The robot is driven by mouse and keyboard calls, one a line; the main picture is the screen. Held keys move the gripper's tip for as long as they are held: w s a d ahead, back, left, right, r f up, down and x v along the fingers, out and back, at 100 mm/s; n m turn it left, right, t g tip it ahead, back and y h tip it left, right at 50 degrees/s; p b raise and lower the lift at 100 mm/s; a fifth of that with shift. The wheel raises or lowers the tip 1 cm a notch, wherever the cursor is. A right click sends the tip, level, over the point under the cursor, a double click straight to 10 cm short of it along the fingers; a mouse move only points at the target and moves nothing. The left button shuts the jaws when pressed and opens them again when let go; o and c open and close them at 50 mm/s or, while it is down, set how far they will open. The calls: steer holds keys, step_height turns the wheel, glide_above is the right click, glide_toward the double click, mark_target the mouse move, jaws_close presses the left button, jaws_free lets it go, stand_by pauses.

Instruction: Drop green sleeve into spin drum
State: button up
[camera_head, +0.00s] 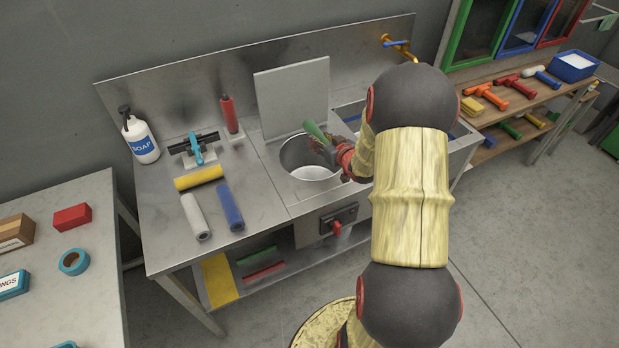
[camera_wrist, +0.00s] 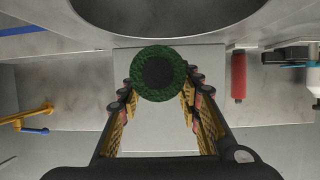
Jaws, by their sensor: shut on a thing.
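The green sleeve (camera_head: 315,131) is held in my gripper (camera_head: 331,147) above the far rim of the open spin drum (camera_head: 313,173). In the wrist view the sleeve (camera_wrist: 159,74) shows end-on as a green fuzzy ring with a dark core, between the two fingers of my gripper (camera_wrist: 160,88). The fingers are shut on its sides. In the head view the sleeve is tilted, its upper end leaning left. The drum's dark opening (camera_wrist: 165,8) shows at the top of the wrist view. The raised drum lid (camera_head: 291,98) stands behind the opening.
Yellow (camera_head: 199,178), white (camera_head: 196,217) and blue (camera_head: 231,206) sleeves lie on the steel counter left of the drum. A sink with a tap (camera_head: 399,46) is on the right.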

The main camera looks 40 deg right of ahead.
steer(key=shift+f+b, duration=0.65)
steer(key=shift+f, duration=0.6)
steer(key=o, duration=1.2)
steer(key=shift+o, duration=0.2)
steer(key=v, duration=1.2)
